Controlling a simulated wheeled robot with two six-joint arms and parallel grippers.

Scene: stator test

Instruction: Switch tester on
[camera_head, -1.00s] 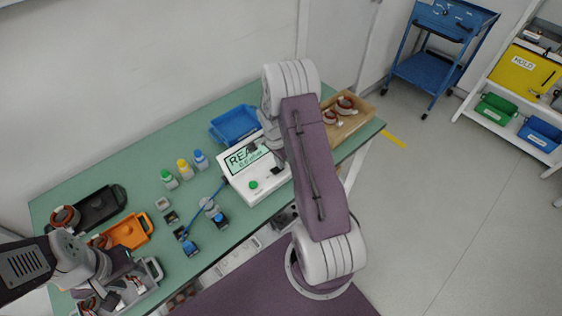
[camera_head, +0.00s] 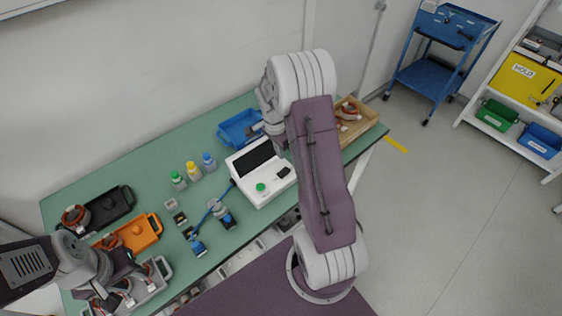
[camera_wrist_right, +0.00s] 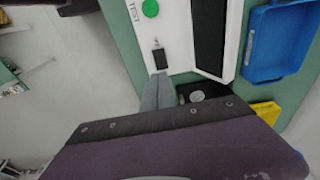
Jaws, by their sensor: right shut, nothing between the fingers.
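The white tester (camera_head: 245,167) stands on the green table in the head view. Its screen (camera_head: 254,154) is dark. A green button (camera_head: 261,187) and a black switch (camera_head: 283,172) are on its top. In the right wrist view the switch (camera_wrist_right: 160,58) lies just beyond the tips of my right gripper (camera_wrist_right: 158,78), beside the green button (camera_wrist_right: 150,8). The right gripper is shut and empty; I cannot tell whether it touches the switch. The arm partly hides it in the head view. My left gripper (camera_head: 122,270) is low over the grey tray; its fingers are unclear.
A blue bin (camera_head: 238,130) stands behind the tester, and a wooden box (camera_head: 362,124) with copper-wound parts is at the right. Coloured bottles (camera_head: 193,171), an orange tray (camera_head: 143,235) and a black tray (camera_head: 117,205) stand to the left.

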